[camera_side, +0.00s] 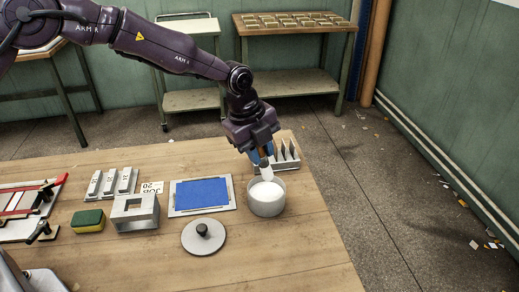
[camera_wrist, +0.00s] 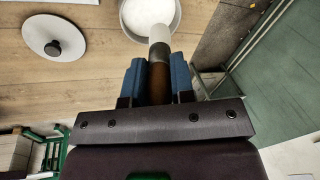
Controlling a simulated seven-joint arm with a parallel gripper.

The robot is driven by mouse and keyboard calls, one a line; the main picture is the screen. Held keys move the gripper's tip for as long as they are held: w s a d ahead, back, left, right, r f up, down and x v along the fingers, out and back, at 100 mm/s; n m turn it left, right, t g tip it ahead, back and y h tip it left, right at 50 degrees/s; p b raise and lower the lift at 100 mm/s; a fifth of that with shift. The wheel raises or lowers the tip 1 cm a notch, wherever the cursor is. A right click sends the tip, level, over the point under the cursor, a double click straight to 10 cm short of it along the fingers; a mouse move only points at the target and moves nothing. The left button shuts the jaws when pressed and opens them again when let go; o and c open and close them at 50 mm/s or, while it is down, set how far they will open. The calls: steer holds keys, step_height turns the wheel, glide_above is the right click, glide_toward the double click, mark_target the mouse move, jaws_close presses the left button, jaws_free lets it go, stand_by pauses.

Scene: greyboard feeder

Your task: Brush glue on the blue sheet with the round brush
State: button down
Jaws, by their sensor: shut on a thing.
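My gripper (camera_side: 262,157) is shut on the round brush (camera_side: 265,168), whose handle sits between the blue finger pads. In the wrist view, the brush (camera_wrist: 159,52) has a wooden handle, a dark ferrule and pale bristles; my gripper (camera_wrist: 158,80) holds it from both sides. The glue pot (camera_side: 267,205) is a grey round pot of white glue. The brush points down at the pot, its tip over or in the glue; I cannot tell which. The pot (camera_wrist: 123,20) also shows in the wrist view. The blue sheet (camera_side: 202,193) lies flat on a pale plate left of the pot.
A round lid (camera_side: 203,240) with a dark knob lies in front of the sheet. A metal block (camera_side: 135,213), a green-yellow sponge (camera_side: 88,222) and numbered blocks (camera_side: 113,183) stand to the left. A rack with upright points (camera_side: 286,155) stands behind the pot. The table's front right is clear.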

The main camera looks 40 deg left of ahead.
stand_by(0.5)
steer(key=shift+r, duration=2)
